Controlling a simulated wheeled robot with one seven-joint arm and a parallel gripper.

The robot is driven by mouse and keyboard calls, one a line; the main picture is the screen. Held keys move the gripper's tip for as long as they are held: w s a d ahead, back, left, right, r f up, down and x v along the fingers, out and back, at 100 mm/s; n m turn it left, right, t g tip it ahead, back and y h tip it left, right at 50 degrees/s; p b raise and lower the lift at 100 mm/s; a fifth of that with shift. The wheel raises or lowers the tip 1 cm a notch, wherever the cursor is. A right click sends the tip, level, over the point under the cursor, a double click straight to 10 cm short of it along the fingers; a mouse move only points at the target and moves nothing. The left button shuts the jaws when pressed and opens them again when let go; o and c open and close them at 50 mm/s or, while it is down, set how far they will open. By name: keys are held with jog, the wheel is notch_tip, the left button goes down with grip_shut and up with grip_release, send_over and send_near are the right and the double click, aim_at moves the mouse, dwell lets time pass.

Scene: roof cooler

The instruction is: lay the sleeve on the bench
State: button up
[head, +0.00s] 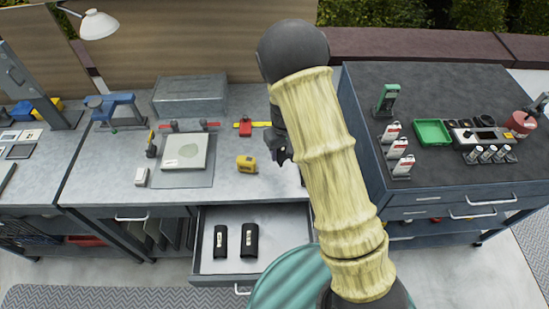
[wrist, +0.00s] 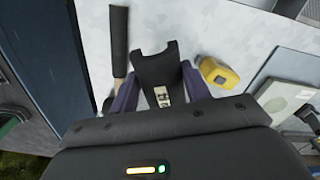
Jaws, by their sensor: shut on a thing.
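My gripper (wrist: 160,88) is shut on a black sleeve (wrist: 155,68) with a small pale label; the sleeve sits between the two purple fingers, over the pale bench top. In the head view my gripper (head: 282,153) shows dark at the left of my arm, above the right part of the bench (head: 225,185). The held sleeve is hard to make out there. I cannot tell whether it touches the bench. Two similar black sleeves, a left one (head: 220,241) and a right one (head: 250,240), lie in the open drawer (head: 208,262) below.
A yellow tape measure (head: 246,164) is close to my gripper; it also shows in the wrist view (wrist: 220,76). A long dark bar (wrist: 117,50) lies left of the held sleeve. A grey mat (head: 200,178) is further left. A dark cabinet (head: 435,90) stands right.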

jog(key=p, duration=0.2)
send_over(282, 174)
notch_tip(282, 174, down, 5)
jog(key=shift+w+f, duration=0.15)
jog(key=shift+f, duration=0.3)
jog(key=shift+s+a+b, duration=0.1)
jog(key=shift+s+b, duration=0.1)
jog(key=shift+b, duration=0.1)
jog(key=shift+f, duration=0.1)
jog(key=f, duration=0.2)
jog(key=f+p, duration=0.1)
jog(key=shift+w+d+f, duration=0.1)
jog(key=shift+d+f, duration=0.1)
jog(key=shift+f, duration=0.25)
jog(key=shift+a+f, duration=0.1)
jog(key=o, duration=0.9)
